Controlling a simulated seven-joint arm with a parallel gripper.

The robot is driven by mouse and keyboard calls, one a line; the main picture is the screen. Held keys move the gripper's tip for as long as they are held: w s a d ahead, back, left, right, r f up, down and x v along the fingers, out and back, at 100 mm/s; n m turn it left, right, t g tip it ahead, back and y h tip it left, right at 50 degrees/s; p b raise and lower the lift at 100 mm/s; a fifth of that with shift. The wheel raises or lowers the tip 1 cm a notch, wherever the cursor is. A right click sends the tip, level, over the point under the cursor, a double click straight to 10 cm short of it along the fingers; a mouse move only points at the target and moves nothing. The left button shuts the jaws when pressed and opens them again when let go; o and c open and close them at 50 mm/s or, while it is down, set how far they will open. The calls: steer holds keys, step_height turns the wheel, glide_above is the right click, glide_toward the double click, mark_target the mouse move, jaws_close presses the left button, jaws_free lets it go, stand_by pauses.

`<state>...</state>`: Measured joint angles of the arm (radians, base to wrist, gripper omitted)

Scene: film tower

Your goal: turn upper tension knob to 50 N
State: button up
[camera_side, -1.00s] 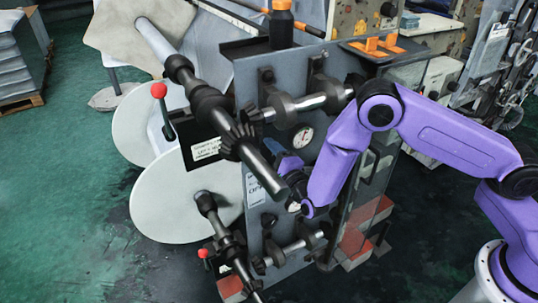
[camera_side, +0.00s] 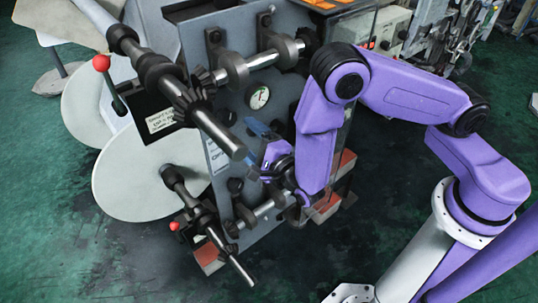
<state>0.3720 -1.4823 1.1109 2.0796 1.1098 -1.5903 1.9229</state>
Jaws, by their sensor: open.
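The grey film tower panel (camera_side: 233,107) stands upright in the middle of the side view. A round white gauge (camera_side: 258,96) sits on its upper part, below the upper roller shaft (camera_side: 262,60). My gripper (camera_side: 257,128) is in front of the panel, below the gauge and right of the end of the long upper shaft (camera_side: 215,133). Its blue fingers point up and left toward the panel. It holds nothing that I can see. I cannot make out the upper tension knob; it is too small or hidden near my gripper.
The long upper shaft sticks out close to the left of my gripper. A red-balled lever (camera_side: 101,63) stands at the left. A lower shaft (camera_side: 207,226) juts out at the bottom. Red blocks (camera_side: 326,208) lie beside the tower's base. The green floor (camera_side: 90,255) in front is open.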

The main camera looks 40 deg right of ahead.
steer(key=s, duration=0.7)
steer(key=shift+s, duration=0.15)
steer(key=s+a+n+g+y, duration=0.4)
steer(key=a+n+g+y, duration=0.15)
steer(key=n+g, duration=0.25)
steer(key=s+r+n+g, duration=0.55)
steer(key=s+n, duration=0.25)
steer(key=n, duration=0.2)
steer(key=s+d+r+n+g+h, duration=0.2)
steer(key=s+d+r+n, duration=0.1)
steer(key=d+n, duration=0.5)
steer(key=s+d+r+n+g+h, duration=0.2)
steer(key=s+d+n, duration=0.4)
steer(key=d, duration=0.7)
steer(key=shift+s+r+n+h, duration=0.15)
steer(key=shift+r+n+h, duration=0.45)
steer(key=shift+n, duration=0.5)
